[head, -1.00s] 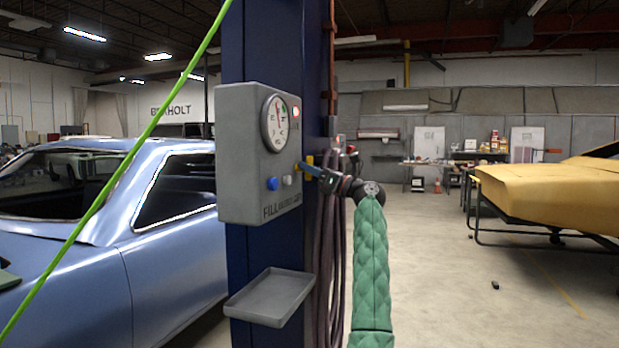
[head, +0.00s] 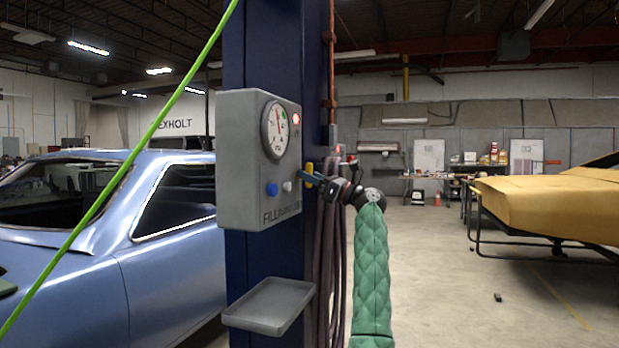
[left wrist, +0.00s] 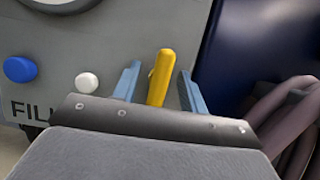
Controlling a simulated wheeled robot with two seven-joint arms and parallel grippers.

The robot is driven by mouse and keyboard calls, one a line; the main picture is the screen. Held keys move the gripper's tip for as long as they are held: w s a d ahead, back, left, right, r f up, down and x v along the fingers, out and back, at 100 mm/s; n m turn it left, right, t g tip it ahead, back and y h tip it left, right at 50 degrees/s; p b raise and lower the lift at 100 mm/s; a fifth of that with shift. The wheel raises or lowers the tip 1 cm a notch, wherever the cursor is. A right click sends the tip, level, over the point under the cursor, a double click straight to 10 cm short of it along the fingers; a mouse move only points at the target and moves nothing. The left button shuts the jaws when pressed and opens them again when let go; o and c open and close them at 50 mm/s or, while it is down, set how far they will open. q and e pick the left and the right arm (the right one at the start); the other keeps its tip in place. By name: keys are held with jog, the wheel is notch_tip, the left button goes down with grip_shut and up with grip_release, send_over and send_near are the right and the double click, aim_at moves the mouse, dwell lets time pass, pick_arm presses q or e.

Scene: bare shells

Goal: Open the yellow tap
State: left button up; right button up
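The yellow tap (head: 309,169) is a lever at the right edge of the grey control box (head: 236,160) on the blue post. In the left wrist view the tap (left wrist: 161,77) stands nearly upright, leaning slightly right at the top. My left gripper (left wrist: 160,70) is open, with one blue finger on each side of the tap. Narrow gaps show on both sides, smaller on the right. In the head view my left gripper (head: 314,180) reaches the box from the right and covers the lower part of the tap. My right gripper is not in view.
The box carries a gauge (head: 274,130), a red light (head: 296,119), a blue knob (head: 271,189) and a white knob (head: 287,186). A grey tray (head: 268,306) juts out below. Dark hoses (head: 329,260) hang beside the post. A green line crosses at left.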

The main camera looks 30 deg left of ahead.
pick_arm(q)
jog(key=shift+d, duration=0.1)
jog(key=v, duration=0.7)
jog(key=shift+d+f, duration=0.15)
jog(key=shift+d, duration=0.1)
jog(key=shift+w, duration=0.1)
dwell(0.3)
